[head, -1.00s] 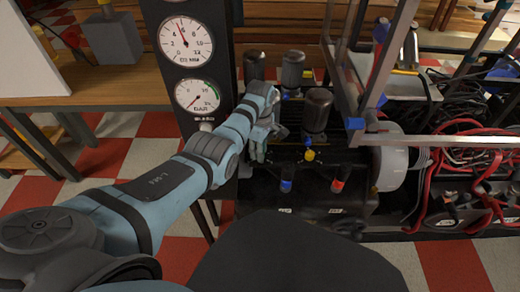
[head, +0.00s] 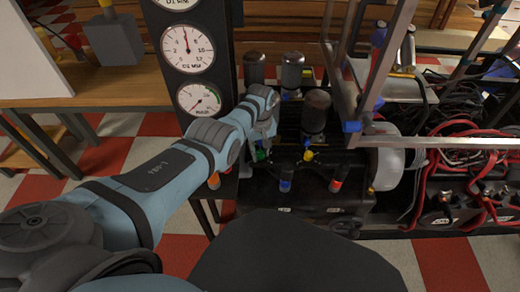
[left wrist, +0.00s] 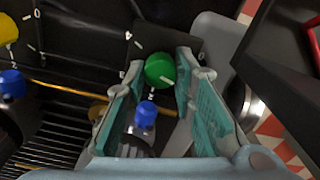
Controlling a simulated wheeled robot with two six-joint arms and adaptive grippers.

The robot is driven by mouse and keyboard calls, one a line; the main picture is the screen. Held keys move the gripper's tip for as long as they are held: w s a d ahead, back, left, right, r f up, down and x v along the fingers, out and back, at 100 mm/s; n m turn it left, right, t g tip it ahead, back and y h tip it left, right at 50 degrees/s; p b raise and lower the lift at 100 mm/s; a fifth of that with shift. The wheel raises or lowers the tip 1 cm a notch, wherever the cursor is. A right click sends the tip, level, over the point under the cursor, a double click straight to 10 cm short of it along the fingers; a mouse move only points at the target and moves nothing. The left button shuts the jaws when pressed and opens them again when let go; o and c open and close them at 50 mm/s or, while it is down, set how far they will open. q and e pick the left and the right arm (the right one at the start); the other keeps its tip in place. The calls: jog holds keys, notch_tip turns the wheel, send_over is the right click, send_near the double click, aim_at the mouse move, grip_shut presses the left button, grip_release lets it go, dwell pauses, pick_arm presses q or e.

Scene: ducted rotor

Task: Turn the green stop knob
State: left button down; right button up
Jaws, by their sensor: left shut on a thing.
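The green stop knob (left wrist: 160,70) sits between the two fingertips of my left gripper (left wrist: 158,72) in the left wrist view. The fingers are closed on its sides. A short pale mark shows on the knob's face. In the head view the green knob (head: 261,155) shows just below my left gripper (head: 264,143), partly covered by the fingers. It sits at the left end of the dark machine (head: 305,205). My right gripper is in neither view.
A blue knob (head: 285,186), a yellow knob (head: 308,156) and a red knob (head: 337,186) are close to the right. An orange knob (head: 214,181) lies left, below my forearm. The gauge panel (head: 235,60) stands behind my wrist. A metal frame (head: 385,70) rises at right.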

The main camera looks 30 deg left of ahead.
aim_at(260, 153)
pick_arm(q)
jog(key=m, duration=0.5)
jog(key=shift+m, duration=0.3)
jog(key=m, duration=0.5)
jog(key=shift+m, duration=0.4)
jog(key=c, duration=1.3)
grip_release()
jog(key=shift+c, duration=0.2)
jog(key=shift+w+r, duration=0.1)
jog(key=shift+r, duration=0.2)
notch_tip(260, 153, up, 11)
jog(key=shift+r, duration=0.2)
